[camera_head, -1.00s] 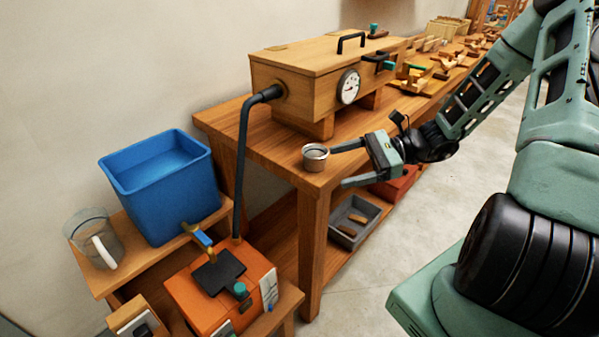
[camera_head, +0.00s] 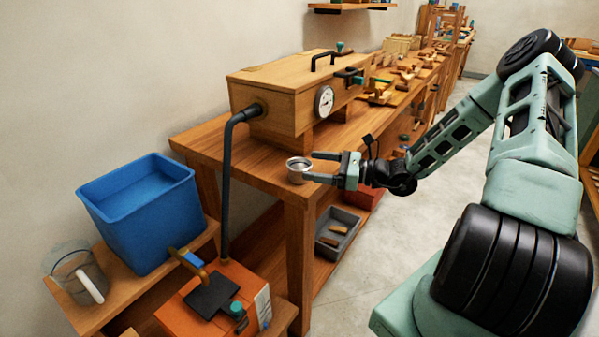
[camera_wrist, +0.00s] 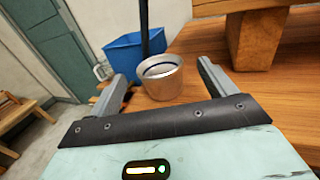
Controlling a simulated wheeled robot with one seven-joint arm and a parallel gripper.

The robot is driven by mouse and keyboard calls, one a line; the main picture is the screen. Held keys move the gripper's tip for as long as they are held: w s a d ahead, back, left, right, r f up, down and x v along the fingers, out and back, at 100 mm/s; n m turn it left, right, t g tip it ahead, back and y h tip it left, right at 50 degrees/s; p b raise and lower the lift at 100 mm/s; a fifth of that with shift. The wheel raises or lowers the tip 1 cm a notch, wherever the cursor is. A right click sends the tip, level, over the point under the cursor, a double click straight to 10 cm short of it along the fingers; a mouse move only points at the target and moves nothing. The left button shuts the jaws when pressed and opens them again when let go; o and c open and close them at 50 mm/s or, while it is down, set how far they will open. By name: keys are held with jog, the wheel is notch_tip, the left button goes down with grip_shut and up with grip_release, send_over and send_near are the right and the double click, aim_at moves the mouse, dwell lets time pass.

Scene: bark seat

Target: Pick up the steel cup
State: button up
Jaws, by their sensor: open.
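The steel cup (camera_head: 298,170) is a small, shiny, round open cup. It stands upright on the near corner of the wooden workbench (camera_head: 240,160). My gripper (camera_head: 309,166) is open and level, just right of the cup in the head view, with its fingers pointing at it. In the wrist view, the cup (camera_wrist: 161,78) stands ahead, between the lines of the two open fingers (camera_wrist: 163,85), nearer the left one. I cannot tell exactly how far the fingertips reach alongside the cup.
A wooden box with a gauge (camera_head: 290,97) stands on the bench behind the cup, its dark hose (camera_head: 226,185) running down. A blue tub (camera_head: 140,210), a glass jug (camera_head: 75,270) and an orange unit (camera_head: 215,305) sit lower left. A grey tray (camera_head: 337,232) lies on the lower shelf.

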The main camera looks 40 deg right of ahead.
aim_at(289, 163)
jog(key=shift+p+x, duration=0.35)
jog(key=shift+x, duration=3.05)
jog(key=shift+f, duration=0.1)
jog(key=c, duration=1.1)
